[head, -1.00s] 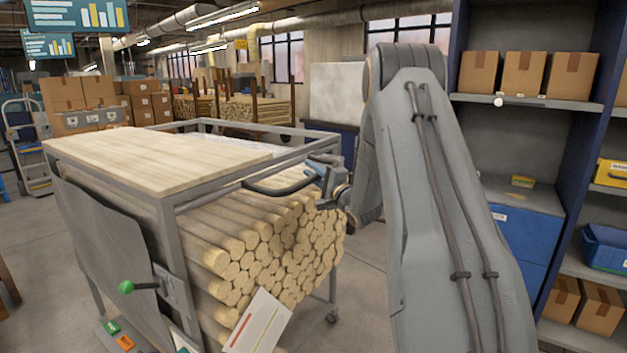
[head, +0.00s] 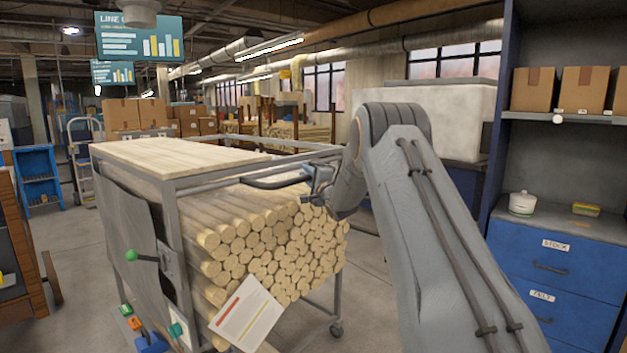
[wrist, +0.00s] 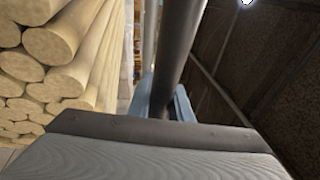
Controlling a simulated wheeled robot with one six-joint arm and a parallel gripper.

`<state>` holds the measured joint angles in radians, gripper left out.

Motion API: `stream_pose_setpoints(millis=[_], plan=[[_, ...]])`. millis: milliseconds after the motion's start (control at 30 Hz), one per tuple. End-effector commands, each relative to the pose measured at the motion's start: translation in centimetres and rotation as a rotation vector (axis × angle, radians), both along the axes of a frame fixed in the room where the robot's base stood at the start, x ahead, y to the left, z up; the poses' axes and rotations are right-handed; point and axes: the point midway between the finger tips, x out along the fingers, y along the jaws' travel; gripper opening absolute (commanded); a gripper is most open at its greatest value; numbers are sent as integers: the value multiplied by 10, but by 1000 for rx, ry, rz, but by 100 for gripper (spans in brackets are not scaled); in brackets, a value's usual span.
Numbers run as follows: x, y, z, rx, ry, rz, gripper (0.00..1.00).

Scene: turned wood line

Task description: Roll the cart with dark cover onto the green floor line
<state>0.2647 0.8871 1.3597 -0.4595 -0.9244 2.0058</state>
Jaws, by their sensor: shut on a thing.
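The cart (head: 172,235) stands in front of me in the head view, a grey metal frame loaded with round wooden dowels (head: 270,250) and a pale board on top. A dark grey cover (head: 128,225) hangs on its left side. A dark push handle (head: 283,180) sticks out at its near end. My gripper (head: 318,180) is shut on that handle. In the wrist view the handle bar (wrist: 178,60) runs between the blue-grey fingers (wrist: 162,100), with dowel ends close on the left. I see no green floor line in these frames.
A blue drawer cabinet (head: 555,262) and shelves with cardboard boxes (head: 583,88) stand close on the right. A wooden rack (head: 28,240) is at the left edge. A hand truck (head: 82,150) and a blue step stand (head: 38,178) are behind left. Grey floor is open between them and the cart.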

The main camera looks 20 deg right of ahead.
Motion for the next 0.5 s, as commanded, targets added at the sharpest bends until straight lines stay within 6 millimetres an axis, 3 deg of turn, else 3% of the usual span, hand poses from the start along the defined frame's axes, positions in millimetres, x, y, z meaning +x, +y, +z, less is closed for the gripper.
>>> stream_pose_setpoints(millis=[467, 500], plan=[[6, 4, 1, 0, -1, 1, 0], [6, 4, 1, 0, -1, 1, 20]])
